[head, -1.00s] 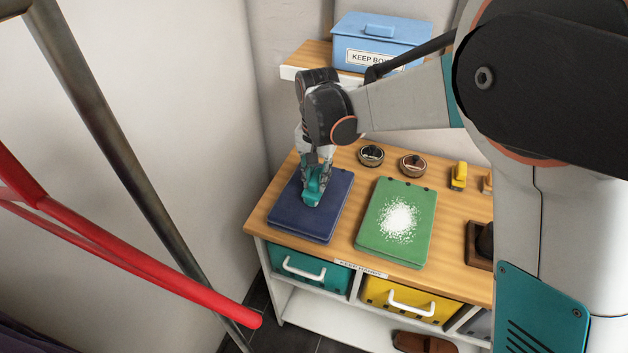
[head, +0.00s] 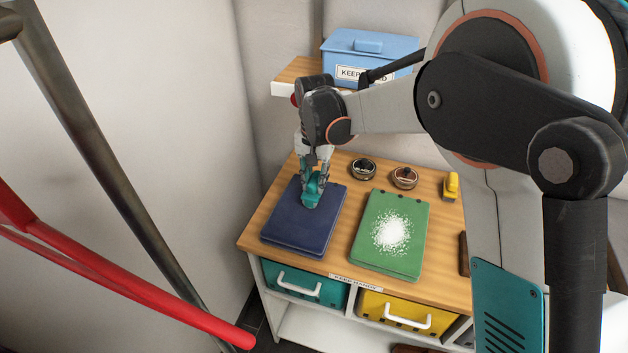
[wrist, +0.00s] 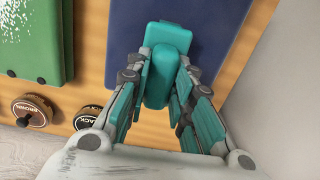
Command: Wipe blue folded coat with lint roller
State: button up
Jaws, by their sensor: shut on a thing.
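The blue folded coat (head: 296,226) lies flat on the wooden counter at the left, and also fills the top middle of the wrist view (wrist: 205,22). I see no white specks on its visible part. My gripper (head: 313,182) is above the coat's far right part. In the wrist view my gripper (wrist: 168,75) is shut on a teal lint roller (wrist: 168,42), which also shows in the head view (head: 312,192). The roller's lower end is at the coat's surface; I cannot tell whether it touches. The gripper hides part of the coat.
A green folded coat (head: 378,256) with a patch of white specks lies to the right. Two round tins, marked brown (wrist: 32,110) and black (wrist: 88,117), stand behind. A yellow object (head: 451,186) is at the right. A blue box (head: 370,50) sits on the shelf above.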

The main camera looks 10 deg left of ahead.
jog(key=shift+r+p, duration=1.85)
jog(key=shift+r, duration=1.15)
jog(key=shift+r+p, duration=0.95)
jog(key=shift+r, duration=0.6)
